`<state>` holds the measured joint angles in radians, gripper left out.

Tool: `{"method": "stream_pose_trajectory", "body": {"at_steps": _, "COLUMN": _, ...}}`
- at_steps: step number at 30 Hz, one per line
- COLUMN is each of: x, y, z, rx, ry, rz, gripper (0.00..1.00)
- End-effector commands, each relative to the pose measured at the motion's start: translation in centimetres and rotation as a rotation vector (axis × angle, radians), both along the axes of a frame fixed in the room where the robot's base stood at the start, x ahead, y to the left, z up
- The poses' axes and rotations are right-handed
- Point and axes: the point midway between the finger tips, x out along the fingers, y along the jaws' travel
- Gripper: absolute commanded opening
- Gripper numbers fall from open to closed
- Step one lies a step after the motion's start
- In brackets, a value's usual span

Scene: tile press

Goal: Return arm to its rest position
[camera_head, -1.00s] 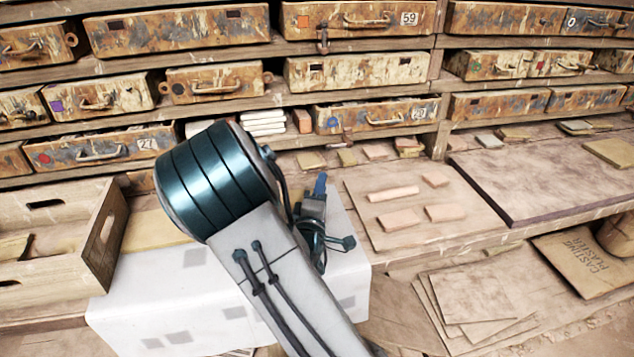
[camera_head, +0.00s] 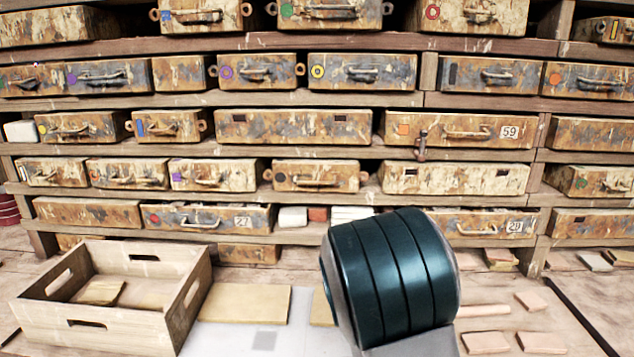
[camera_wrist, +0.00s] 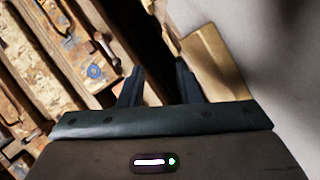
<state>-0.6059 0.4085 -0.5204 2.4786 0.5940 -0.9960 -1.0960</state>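My arm (camera_head: 392,275) rises at the lower middle of the head view, with its dark teal joint in front of the bench and lower shelf. My gripper is not visible in the head view. In the wrist view my gripper (camera_wrist: 158,76) shows two dark fingers standing apart, with nothing seen between them. Beyond the fingers are a dark gap, a pale tan board (camera_wrist: 212,62) at the right, and rusty drawers at the left.
Shelves of rusty, paint-worn drawers (camera_head: 455,178) fill the back. A wooden crate (camera_head: 190,300) holding a tan piece stands on the bench at left. A tan slab (camera_head: 245,303) lies beside it. Pinkish tiles (camera_head: 541,342) lie right of my arm.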

Motion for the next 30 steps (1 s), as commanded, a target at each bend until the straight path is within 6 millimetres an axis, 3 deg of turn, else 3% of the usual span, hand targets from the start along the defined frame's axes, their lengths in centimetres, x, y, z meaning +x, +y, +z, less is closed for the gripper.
{"method": "stream_pose_trajectory", "body": {"at_steps": 8, "x": -1.8, "y": 2.6, "z": 0.1, "rx": 0.463, "ry": 0.160, "rz": 0.033, "gripper": 0.31}}
{"method": "stream_pose_trajectory", "body": {"at_steps": 14, "x": -5.0, "y": 4.9, "z": 1.7, "rx": 0.734, "ry": 0.306, "rz": 0.032, "gripper": 0.31}}
{"method": "stream_pose_trajectory", "body": {"at_steps": 22, "x": -12.3, "y": 6.5, "z": 5.1, "rx": 0.969, "ry": 0.534, "rz": -0.056, "gripper": 0.31}}
{"method": "stream_pose_trajectory", "body": {"at_steps": 30, "x": -20.9, "y": 5.5, "z": 8.0, "rx": 1.023, "ry": 0.706, "rz": -0.278, "gripper": 0.31}}
